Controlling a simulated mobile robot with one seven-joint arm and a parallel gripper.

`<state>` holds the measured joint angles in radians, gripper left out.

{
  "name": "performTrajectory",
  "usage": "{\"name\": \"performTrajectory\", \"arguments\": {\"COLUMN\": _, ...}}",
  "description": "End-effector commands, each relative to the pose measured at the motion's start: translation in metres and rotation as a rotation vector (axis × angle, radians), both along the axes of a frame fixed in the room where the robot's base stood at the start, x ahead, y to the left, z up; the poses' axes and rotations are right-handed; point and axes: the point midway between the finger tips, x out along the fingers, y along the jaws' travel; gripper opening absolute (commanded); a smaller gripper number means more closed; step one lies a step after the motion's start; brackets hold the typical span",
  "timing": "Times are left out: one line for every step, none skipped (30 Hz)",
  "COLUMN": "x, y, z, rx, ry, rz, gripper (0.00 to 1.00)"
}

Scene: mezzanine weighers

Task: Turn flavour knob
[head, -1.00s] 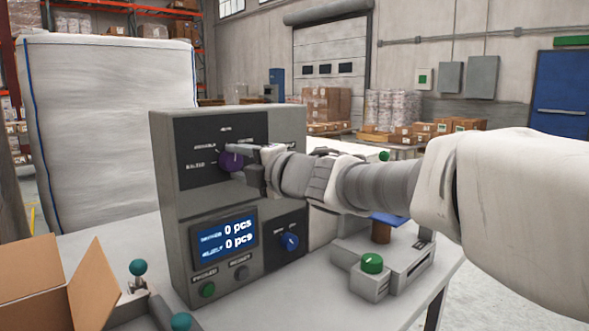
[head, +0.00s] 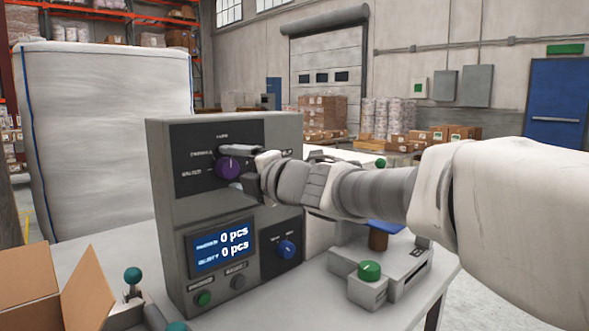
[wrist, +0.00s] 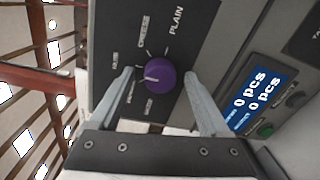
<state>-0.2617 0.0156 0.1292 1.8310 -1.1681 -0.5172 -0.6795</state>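The purple flavour knob (head: 228,168) sits on the dark upper panel (head: 196,140) of the grey weigher. In the wrist view the knob (wrist: 161,77) has a white pointer mark towards the picture's left, with printed labels around it. PLAIN is the clearest label, at upper right; the others are hard to read. My gripper (head: 244,172) is at the knob's right side in the head view. In the wrist view its two fingers stand open on either side of the knob (wrist: 160,73), with a visible gap to each. It holds nothing.
Below are a screen (head: 221,247) reading 0 pcs twice, a blue knob (head: 286,249), a green button (head: 203,299) and a grey button (head: 238,283). A green-topped device (head: 369,271) stands at right, an open carton (head: 85,295) at lower left.

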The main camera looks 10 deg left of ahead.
Motion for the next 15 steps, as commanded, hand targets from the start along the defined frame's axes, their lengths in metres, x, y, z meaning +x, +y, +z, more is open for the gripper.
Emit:
{"name": "performTrajectory", "arguments": {"x": 0.000, "y": 0.000, "z": 0.000, "rx": 0.000, "ry": 0.000, "rz": 0.000, "gripper": 0.80}}
{"name": "performTrajectory", "arguments": {"x": 0.000, "y": 0.000, "z": 0.000, "rx": 0.000, "ry": 0.000, "rz": 0.000, "gripper": 0.80}}
{"name": "performTrajectory", "arguments": {"x": 0.000, "y": 0.000, "z": 0.000, "rx": 0.000, "ry": 0.000, "rz": 0.000, "gripper": 0.80}}
{"name": "performTrajectory", "arguments": {"x": 0.000, "y": 0.000, "z": 0.000, "rx": 0.000, "ry": 0.000, "rz": 0.000, "gripper": 0.80}}
{"name": "performTrajectory", "arguments": {"x": 0.000, "y": 0.000, "z": 0.000, "rx": 0.000, "ry": 0.000, "rz": 0.000, "gripper": 0.80}}
{"name": "performTrajectory", "arguments": {"x": -0.001, "y": -0.001, "z": 0.000, "rx": 0.000, "ry": 0.000, "rz": 0.000, "gripper": 0.80}}
{"name": "performTrajectory", "arguments": {"x": -0.002, "y": -0.002, "z": 0.000, "rx": 0.000, "ry": 0.000, "rz": 0.000, "gripper": 0.80}}
{"name": "performTrajectory", "arguments": {"x": -0.003, "y": -0.004, "z": 0.001, "rx": -0.001, "ry": 0.000, "rz": -0.001, "gripper": 0.80}}
{"name": "performTrajectory", "arguments": {"x": -0.005, "y": -0.007, "z": 0.001, "rx": -0.001, "ry": 0.000, "rz": -0.001, "gripper": 0.80}}
{"name": "performTrajectory", "arguments": {"x": -0.007, "y": -0.009, "z": 0.002, "rx": 0.000, "ry": 0.000, "rz": -0.001, "gripper": 0.80}}
{"name": "performTrajectory", "arguments": {"x": -0.010, "y": -0.013, "z": 0.003, "rx": -0.001, "ry": -0.001, "rz": -0.001, "gripper": 0.80}}
{"name": "performTrajectory", "arguments": {"x": -0.014, "y": -0.018, "z": 0.003, "rx": 0.000, "ry": -0.001, "rz": -0.002, "gripper": 0.80}}
{"name": "performTrajectory", "arguments": {"x": -0.018, "y": -0.022, "z": 0.004, "rx": 0.000, "ry": 0.000, "rz": -0.003, "gripper": 0.80}}
{"name": "performTrajectory", "arguments": {"x": -0.022, "y": -0.026, "z": 0.005, "rx": 0.000, "ry": -0.002, "rz": -0.003, "gripper": 0.80}}
{"name": "performTrajectory", "arguments": {"x": -0.028, "y": -0.033, "z": 0.005, "rx": 0.000, "ry": -0.001, "rz": -0.003, "gripper": 0.80}}
